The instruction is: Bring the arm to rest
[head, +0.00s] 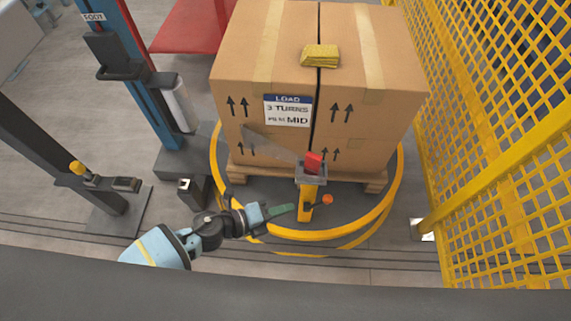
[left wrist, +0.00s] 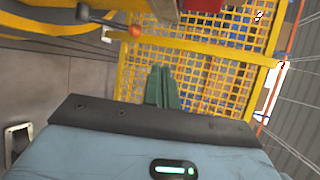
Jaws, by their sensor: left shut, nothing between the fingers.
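My left gripper (head: 284,209) reaches in from the lower left in the head view. Its green fingers are together with nothing between them, and they also show in the left wrist view (left wrist: 159,86). The fingertips are just left of a yellow post (head: 305,203) with a grey top and a red piece (head: 313,162). An orange knob (head: 327,199) is on the post's right side and also shows in the left wrist view (left wrist: 135,32). I cannot tell whether the fingers touch the post. My right gripper is not in view.
Large cardboard boxes (head: 385,120) stand on a wooden pallet (head: 376,182) inside a yellow floor ring (head: 215,165). A yellow mesh fence (head: 490,150) closes off the right. A blue column (head: 140,90) and a dark post (head: 45,140) stand left. Open floor (head: 60,215) lies at the lower left.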

